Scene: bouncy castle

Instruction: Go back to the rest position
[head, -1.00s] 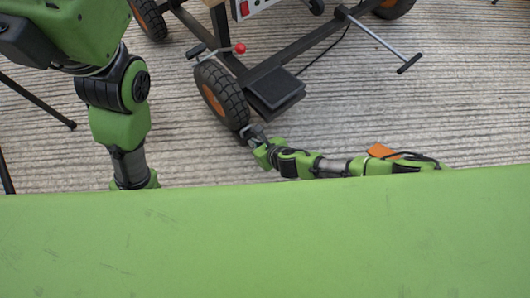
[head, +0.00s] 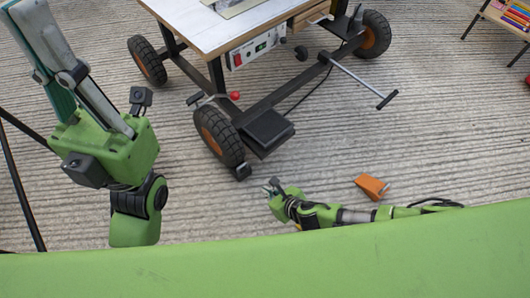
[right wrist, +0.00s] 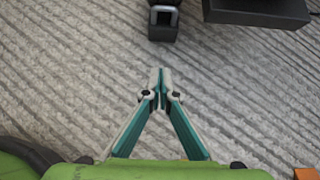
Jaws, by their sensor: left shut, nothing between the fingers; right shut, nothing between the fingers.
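My left gripper (head: 32,22) is at the upper left of the head view, with its long grey and teal fingers pointing up and away. It is shut and empty, and its tips are near the picture's top edge. My right gripper (head: 272,186) is low in the middle of the head view, small and near the ground, pointing left. It also shows in the right wrist view (right wrist: 161,76), where its fingers meet at the tips with nothing between them. Both grippers are clear of other objects.
A wheeled cart (head: 245,40) with a light top stands ahead; its nearest wheel (head: 218,136) and black pedal (head: 267,131) are close to my right gripper. An orange wedge (head: 372,187) lies on the ribbed ground beside my right arm. A stand with colourful items (head: 512,14) is at the upper right.

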